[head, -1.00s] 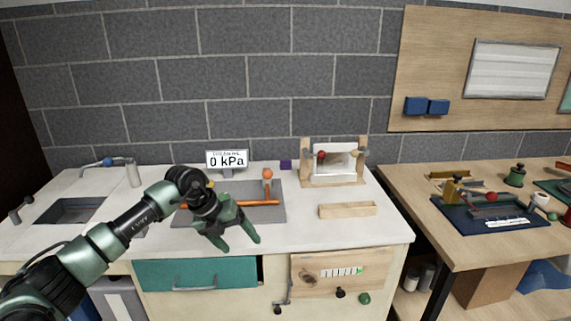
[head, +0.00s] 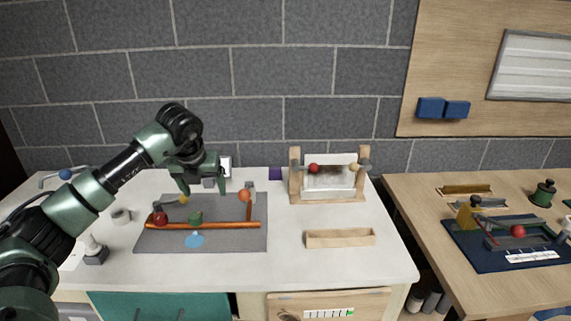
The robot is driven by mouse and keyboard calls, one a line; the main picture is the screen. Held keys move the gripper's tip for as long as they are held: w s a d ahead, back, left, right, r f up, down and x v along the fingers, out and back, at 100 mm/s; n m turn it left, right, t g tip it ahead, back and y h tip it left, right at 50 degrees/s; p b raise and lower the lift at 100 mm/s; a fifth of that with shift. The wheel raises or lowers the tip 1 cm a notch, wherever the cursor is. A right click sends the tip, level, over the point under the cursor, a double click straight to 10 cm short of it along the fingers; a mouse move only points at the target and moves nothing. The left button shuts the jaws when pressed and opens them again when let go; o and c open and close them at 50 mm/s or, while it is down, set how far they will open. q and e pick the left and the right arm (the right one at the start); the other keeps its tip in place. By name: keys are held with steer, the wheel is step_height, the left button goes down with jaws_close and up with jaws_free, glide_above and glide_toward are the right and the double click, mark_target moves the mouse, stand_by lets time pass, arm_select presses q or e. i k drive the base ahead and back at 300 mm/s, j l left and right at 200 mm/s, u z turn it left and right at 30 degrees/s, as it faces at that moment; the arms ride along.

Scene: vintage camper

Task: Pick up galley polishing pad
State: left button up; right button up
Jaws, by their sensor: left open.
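No thing is labelled as the galley polishing pad, and I cannot tell for sure which it is. A small purple block (head: 275,173) sits on the white counter (head: 300,265) near the back wall, left of the wooden frame. A flat light-blue round patch (head: 195,241) lies on the grey mat (head: 250,243). My left gripper (head: 203,189) is open and empty, fingers pointing down above the back of the mat. It is to the left of the purple block, apart from it. It partly hides the pressure display behind it. My right gripper is out of view.
An orange pipe (head: 215,225) with red and green knobs runs along the mat. A wooden frame (head: 295,176) stands at the back right, with an open wooden tray (head: 340,239) in front. A wooden bench (head: 425,200) is at right. The front counter is clear.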

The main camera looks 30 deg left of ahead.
mark_target(275, 173)
steer(key=i, duration=1.25)
